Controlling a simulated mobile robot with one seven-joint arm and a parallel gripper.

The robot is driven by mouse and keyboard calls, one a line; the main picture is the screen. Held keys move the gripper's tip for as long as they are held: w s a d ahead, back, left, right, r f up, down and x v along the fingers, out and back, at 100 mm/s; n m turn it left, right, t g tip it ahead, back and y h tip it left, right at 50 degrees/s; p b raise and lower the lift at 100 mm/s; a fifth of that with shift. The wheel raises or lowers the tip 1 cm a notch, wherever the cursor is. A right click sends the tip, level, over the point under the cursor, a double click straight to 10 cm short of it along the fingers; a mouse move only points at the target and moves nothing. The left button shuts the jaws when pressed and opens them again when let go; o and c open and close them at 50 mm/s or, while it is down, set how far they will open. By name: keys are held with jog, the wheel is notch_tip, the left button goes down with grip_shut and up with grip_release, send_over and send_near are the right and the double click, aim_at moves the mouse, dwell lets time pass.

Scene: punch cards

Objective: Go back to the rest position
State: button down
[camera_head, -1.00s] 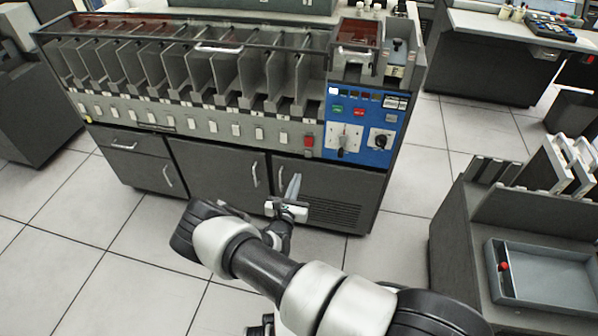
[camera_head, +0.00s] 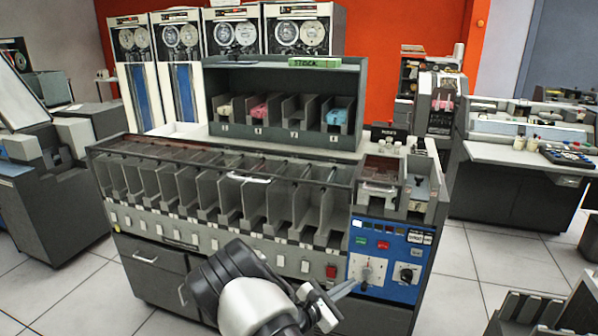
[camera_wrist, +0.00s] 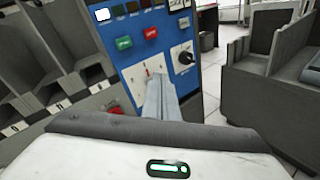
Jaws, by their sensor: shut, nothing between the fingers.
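My gripper (camera_head: 343,290) is at the lower middle of the head view, in front of the card sorter's lower front. Its fingers are together and empty, pointing up and right toward the blue control panel (camera_head: 388,262). In the wrist view my gripper (camera_wrist: 160,84) shows as closed grey fingers overlapping the panel's white dial plate. I cannot tell whether the fingertips touch the panel. The card sorter (camera_head: 200,245) has a row of open grey pockets. My arm hides part of its lower cabinet.
A shelf unit (camera_head: 285,75) with several card bins stands behind the sorter. Tape cabinets (camera_head: 130,75) line the back wall. A desk (camera_head: 520,155) is at the right. A grey rack (camera_head: 535,312) stands at the lower right, with open floor (camera_head: 475,265) between it and the sorter.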

jog(key=s+d+r+m+g+y, duration=0.2)
jog(key=s+d+r+m+g, duration=0.25)
jog(key=s+r+m, duration=0.35)
jog(key=s+d+r+m+g+y, duration=0.1)
jog(key=s+d+r+m+g, duration=0.45)
jog(key=r, duration=0.45)
jog(key=s+a+r+m+t+y, duration=0.2)
jog(key=s+a+r+m+y, duration=0.25)
jog(key=s+r, duration=0.4)
jog(key=s+a+r+m+t+y, duration=0.2)
jog(key=s+a+r+m+y, duration=0.3)
jog(key=s, duration=0.7)
notch_tip(320, 180, up, 17)
jog(key=n+p, duration=0.1)
jog(key=p, duration=1.6)
jog(key=shift+a+r, duration=0.15)
jog(key=shift+a, duration=0.2)
